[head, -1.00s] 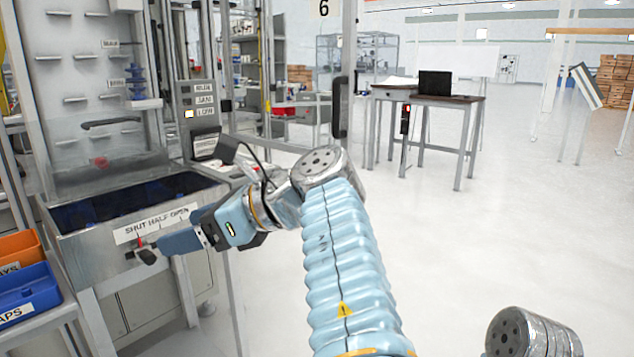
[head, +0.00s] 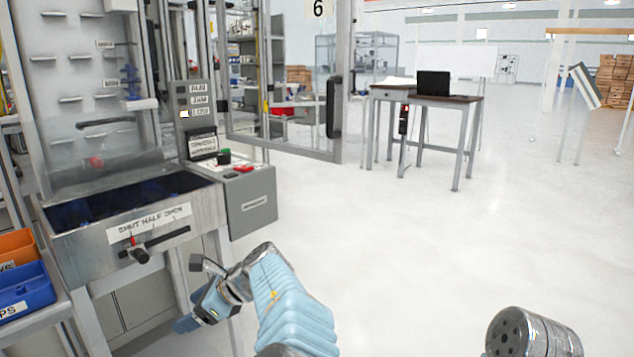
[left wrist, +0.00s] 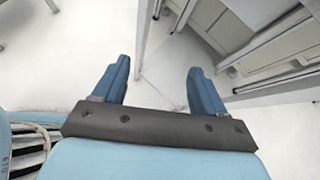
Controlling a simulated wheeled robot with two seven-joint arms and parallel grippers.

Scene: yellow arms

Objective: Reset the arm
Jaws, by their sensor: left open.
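My left gripper (head: 187,323) is low in front of the machine, below and to the right of the slide handle. In the left wrist view the left gripper (left wrist: 158,80) has its two blue fingers spread apart with nothing between them, over pale floor. My left arm (head: 290,305) is bent low at the bottom middle of the head view. At the bottom right a metal end of my right arm (head: 525,338) shows. The right gripper is out of view.
The machine has a tray front (head: 95,235) labelled SHUT HALF OPEN, a slide handle (head: 141,255) and a grey control box (head: 248,203). Orange (head: 18,247) and blue (head: 25,290) bins stand at the left. A desk (head: 425,97) stands farther back. The floor at the middle and right is clear.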

